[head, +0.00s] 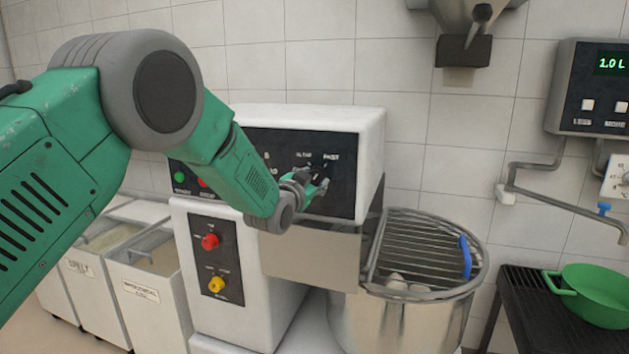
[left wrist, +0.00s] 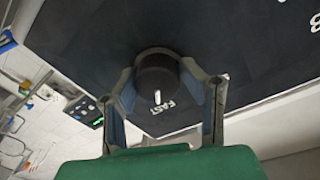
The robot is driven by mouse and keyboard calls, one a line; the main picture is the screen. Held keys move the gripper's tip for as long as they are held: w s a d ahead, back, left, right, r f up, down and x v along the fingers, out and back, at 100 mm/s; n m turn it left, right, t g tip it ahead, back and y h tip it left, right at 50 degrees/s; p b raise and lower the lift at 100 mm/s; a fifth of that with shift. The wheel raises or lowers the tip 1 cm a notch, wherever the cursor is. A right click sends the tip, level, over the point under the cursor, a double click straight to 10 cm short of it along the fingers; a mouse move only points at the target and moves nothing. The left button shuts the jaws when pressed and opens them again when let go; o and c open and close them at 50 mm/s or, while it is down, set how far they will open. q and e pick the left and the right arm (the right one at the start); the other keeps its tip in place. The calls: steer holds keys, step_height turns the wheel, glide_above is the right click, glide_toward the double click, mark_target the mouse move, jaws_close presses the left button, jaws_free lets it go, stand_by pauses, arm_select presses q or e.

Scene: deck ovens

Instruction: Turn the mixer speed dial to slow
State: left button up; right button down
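The speed dial (left wrist: 157,75) is a round black knob with a white pointer mark, on the dark control panel (head: 345,190) of the white mixer. In the left wrist view its mark points towards the printed word FAST. In the head view the words above the dial are small, with FAST on the right. My left gripper (head: 306,187) is at the dial. In the left wrist view its two fingers (left wrist: 158,72) stand on either side of the knob, tips close to its sides; whether they press on it I cannot tell. My right gripper is not in view.
A steel bowl (head: 400,325) with a wire guard (head: 420,250) stands right of the mixer head. Red (head: 210,241) and yellow (head: 216,284) knobs sit lower on the mixer. Labelled bins (head: 145,300) stand left. A green pan (head: 597,300) is on a dark rack at right.

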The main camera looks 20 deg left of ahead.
arm_select(q)
steer(key=shift+s+d+r, duration=0.1)
steer(key=shift+s+d, duration=0.05)
steer(key=shift+d, duration=0.35)
steer(key=shift+c, duration=0.2)
steer(key=shift+a, duration=0.6)
steer(key=shift+d, duration=0.1)
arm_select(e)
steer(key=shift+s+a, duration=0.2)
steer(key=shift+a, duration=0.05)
